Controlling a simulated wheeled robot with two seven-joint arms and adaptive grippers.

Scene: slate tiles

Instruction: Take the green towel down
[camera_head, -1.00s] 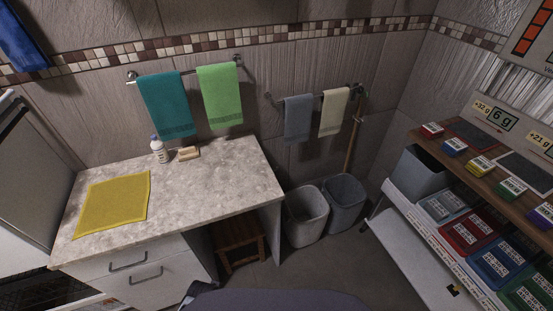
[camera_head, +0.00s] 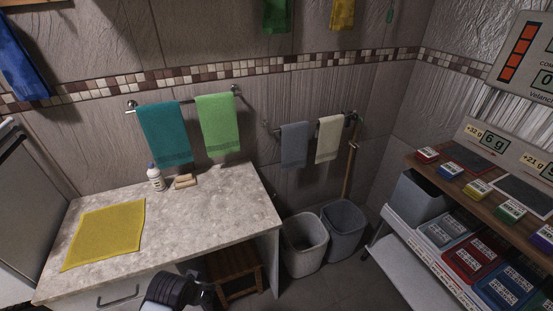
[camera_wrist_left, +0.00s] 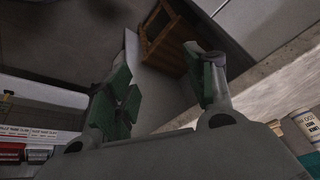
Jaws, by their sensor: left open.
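A bright green towel (camera_head: 217,124) hangs on the left wall rail (camera_head: 185,101), just right of a teal towel (camera_head: 165,135). Another, darker green cloth (camera_head: 276,14) hangs higher on the wall, cut off by the top edge of the head view. My left gripper (camera_head: 207,294) is low at the front edge of the counter, well below and apart from the towels. In the left wrist view its two fingers (camera_wrist_left: 165,88) are spread with nothing between them. My right gripper is not in view.
The stone-topped counter (camera_head: 200,220) holds a yellow cloth (camera_head: 105,236), a bottle (camera_head: 155,178) and a soap bar (camera_head: 185,181). A stocked shelf (camera_head: 425,166) is at the right.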

